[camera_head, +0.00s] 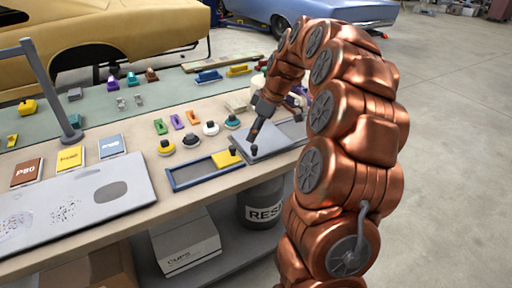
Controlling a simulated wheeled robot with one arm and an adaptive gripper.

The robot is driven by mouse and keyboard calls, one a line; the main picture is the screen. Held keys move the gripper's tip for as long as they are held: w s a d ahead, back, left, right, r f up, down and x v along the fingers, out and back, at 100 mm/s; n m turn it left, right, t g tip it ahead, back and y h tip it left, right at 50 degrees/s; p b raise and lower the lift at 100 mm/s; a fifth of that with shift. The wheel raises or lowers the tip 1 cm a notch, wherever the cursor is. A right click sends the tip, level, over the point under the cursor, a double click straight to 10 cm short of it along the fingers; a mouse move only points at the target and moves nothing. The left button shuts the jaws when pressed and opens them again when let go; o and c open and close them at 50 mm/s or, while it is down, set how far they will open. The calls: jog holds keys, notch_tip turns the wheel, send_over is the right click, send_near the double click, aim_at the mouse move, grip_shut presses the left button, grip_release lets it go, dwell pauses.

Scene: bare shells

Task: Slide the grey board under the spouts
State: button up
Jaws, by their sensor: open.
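A flat grey board (275,139) lies on the right part of the workbench, partly behind my arm. A small dark knob (254,150) stands at its near left part. My gripper (252,138) is open and points down over the board's left part, close above the knob. I cannot tell whether it touches the knob. Another larger grey panel (120,171) lies at the bench's front left, with a round darker patch and speckled areas. I cannot make out clearly which things are the spouts.
A blue-grey frame (178,186) with a yellow block (227,158) lies left of the board. Round knobs, coloured pieces and sandpaper packs (27,172) sit behind. A grey post (52,92) stands at left. A bin (262,204) and a box (185,247) are below.

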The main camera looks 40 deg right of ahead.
send_near(255, 146)
jog(key=f, duration=0.1)
jog(key=shift+t, duration=0.3)
jog(key=p+x, duration=0.1)
jog(key=x, duration=0.7)
jog(key=shift+s+a+p, duration=0.15)
jog(key=shift+p, duration=0.15)
grip_shut()
